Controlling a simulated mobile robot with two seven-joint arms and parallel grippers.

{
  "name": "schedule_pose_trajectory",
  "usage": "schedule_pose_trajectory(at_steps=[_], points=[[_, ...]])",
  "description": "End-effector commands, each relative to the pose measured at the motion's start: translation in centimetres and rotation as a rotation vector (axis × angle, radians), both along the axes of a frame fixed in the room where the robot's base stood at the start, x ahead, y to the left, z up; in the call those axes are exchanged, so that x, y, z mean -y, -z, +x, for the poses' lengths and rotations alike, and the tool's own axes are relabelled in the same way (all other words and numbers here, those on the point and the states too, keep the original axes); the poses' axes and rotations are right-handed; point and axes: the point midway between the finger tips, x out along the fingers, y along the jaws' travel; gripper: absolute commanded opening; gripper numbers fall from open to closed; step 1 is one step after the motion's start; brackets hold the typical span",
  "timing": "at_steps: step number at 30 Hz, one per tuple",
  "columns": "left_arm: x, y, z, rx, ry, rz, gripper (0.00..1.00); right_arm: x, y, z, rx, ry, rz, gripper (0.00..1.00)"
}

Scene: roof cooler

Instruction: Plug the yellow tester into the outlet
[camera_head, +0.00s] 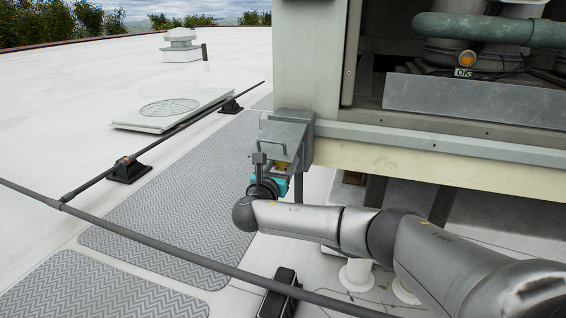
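A grey outlet box (298,126) with a cover sticking out toward me is fixed to the corner of the big metal housing. A small patch of yellow, probably the yellow tester (281,166), shows just under the cover. My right gripper (262,160) is at the box, coming up from below at its front left. The yellow patch is right beside it, but the fingers are mostly hidden by the wrist and cover. I cannot tell whether they grip the tester or whether it sits in the outlet. The outlet face is hidden. My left gripper is out of view.
The metal housing (307,55) stands right behind the box, with a green pipe (480,28) in its open bay. Dark conduits (190,117) on black feet cross the roof at left. Grey tread mats (170,215) lie below. The roof at far left is mostly clear.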

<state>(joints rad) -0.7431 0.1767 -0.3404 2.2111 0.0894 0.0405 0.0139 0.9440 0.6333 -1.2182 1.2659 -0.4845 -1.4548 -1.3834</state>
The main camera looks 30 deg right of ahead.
Motion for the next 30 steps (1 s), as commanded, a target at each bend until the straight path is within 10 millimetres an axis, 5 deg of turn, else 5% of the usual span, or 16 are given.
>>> schedule_pose_trajectory(at_steps=[30], points=[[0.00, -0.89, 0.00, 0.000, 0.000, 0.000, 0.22, -0.05, -0.01, 0.03, 0.000, -0.001, 0.000, 0.08]])
